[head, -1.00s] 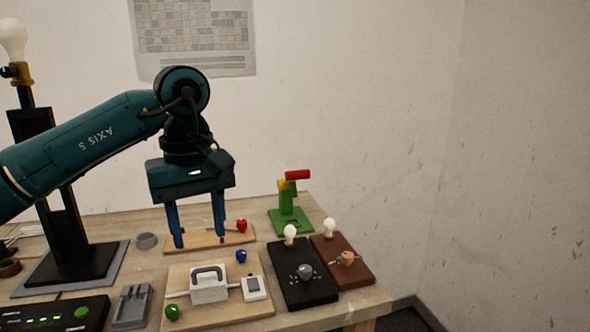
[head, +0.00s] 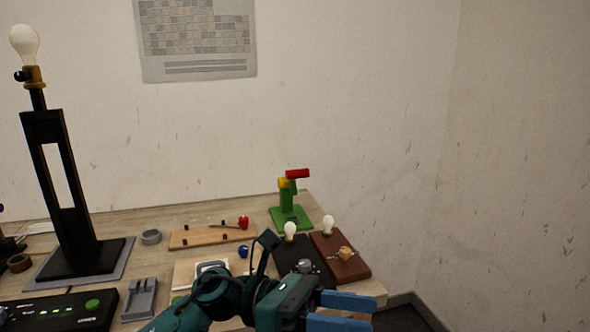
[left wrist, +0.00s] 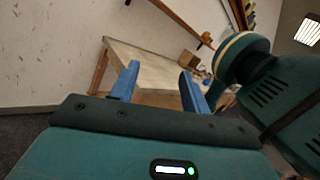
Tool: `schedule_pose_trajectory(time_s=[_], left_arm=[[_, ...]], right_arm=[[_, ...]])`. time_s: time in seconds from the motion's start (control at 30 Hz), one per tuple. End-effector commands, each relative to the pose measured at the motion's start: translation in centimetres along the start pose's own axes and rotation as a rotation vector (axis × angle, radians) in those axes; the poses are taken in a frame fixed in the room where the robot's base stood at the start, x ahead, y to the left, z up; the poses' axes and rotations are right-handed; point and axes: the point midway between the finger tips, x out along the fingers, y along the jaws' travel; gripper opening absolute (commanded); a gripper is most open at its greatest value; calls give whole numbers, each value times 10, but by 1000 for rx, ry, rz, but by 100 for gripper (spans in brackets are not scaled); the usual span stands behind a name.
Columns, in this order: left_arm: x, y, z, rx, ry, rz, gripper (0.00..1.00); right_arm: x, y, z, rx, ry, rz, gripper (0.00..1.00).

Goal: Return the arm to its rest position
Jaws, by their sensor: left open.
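My left gripper (head: 350,311) is low in the head view, at the table's front right side, with its blue fingers pointing right. It is open and empty. In the left wrist view its two fingers (left wrist: 159,72) stand apart with nothing between them. The end of the table shows beyond them. My left arm comes in from the bottom edge and covers part of the light wooden board (head: 185,273) and the black bulb board (head: 289,256). My right gripper is not in view.
A tall black lamp (head: 72,225) with a bulb stands at the left. A green stand (head: 290,213) with a red top is at the back right. A brown bulb board (head: 345,268) lies near the right edge. A control box (head: 50,312) is front left.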

Motion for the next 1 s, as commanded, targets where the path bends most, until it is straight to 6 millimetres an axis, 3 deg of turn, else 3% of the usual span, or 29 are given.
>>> schedule_pose_trajectory(time_s=[0.07,0.2,0.27,0.37,0.47,0.5,0.6,0.7,0.83,0.87,1.0], left_arm=[[-5,5,4,-218,-231,49,47],[-38,25,1,-622,-628,134,47],[-59,36,-10,-802,-798,168,47],[-99,50,-44,-1101,-1082,222,47],[-139,55,-97,-1397,-1371,270,47],[-154,53,-122,-1511,-1489,291,47],[-185,37,-189,-1773,-1778,331,47],[-203,12,-248,-1968,-2025,364,47],[-214,-20,-301,-2128,-2260,393,47],[-215,-26,-309,2109,2253,-390,47],[-217,-42,-330,2014,2187,-374,47]], right_arm=[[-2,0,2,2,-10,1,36],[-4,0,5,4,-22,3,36],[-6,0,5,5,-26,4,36],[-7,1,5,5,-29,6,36],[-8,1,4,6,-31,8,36],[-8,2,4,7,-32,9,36],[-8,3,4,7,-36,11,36],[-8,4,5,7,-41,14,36],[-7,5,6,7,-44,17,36],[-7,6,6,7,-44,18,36],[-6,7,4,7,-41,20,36]])
